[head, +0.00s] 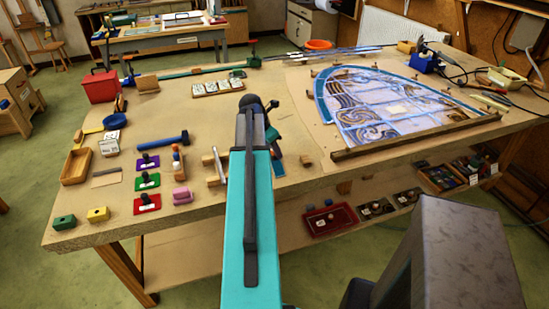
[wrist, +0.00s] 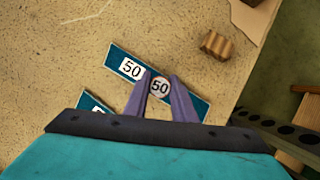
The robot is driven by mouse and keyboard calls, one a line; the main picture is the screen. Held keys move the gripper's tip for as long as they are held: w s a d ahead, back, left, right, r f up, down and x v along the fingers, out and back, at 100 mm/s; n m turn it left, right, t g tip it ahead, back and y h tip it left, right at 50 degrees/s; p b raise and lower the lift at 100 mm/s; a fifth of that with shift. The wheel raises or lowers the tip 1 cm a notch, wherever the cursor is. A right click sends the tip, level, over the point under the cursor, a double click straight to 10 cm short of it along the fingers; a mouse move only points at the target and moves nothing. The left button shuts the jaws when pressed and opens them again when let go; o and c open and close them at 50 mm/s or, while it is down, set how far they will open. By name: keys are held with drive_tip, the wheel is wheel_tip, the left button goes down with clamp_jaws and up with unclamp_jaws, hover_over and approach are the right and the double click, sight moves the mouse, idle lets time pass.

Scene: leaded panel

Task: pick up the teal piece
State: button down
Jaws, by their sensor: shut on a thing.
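A long teal piece (wrist: 118,58) lies slantwise in the wrist view, with a white label reading 50 and a round white spot reading 50. My gripper (wrist: 162,77) has its two purple fingers closed on this piece, one on each side of the round spot. The piece's lower right end shows beyond the fingers. Whether it touches the bench or is clear of it, I cannot tell. A second teal piece (wrist: 88,102) with a white label is partly hidden by my gripper's body. In the head view my arm hides the fingers.
A brown wooden block (wrist: 216,44) lies to the right, near the bench edge. In the head view, the leaded panel (head: 395,112) fills the right of the bench.

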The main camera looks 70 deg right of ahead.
drive_tip(key=shift+r, duration=0.15)
drive_tip(key=shift+r+b, duration=0.75)
drive_tip(key=shift+r, duration=0.8)
drive_tip(key=s+a+b, duration=0.1)
drive_tip(key=a, duration=0.3)
drive_tip(key=s+a+b, duration=0.1)
drive_tip(key=a, duration=0.3)
drive_tip(key=s+a+r+b, duration=0.1)
drive_tip(key=a, duration=0.4)
drive_tip(key=shift+r, duration=0.1)
drive_tip(key=a+b, duration=0.1)
drive_tip(key=b, duration=0.2)
drive_tip(key=shift+a, duration=0.15)
drive_tip(key=shift+s+a+r+b, duration=0.15)
drive_tip(key=shift+a+b, duration=0.45)
drive_tip(key=shift+b, duration=0.4)
drive_tip(key=shift+r, duration=0.1)
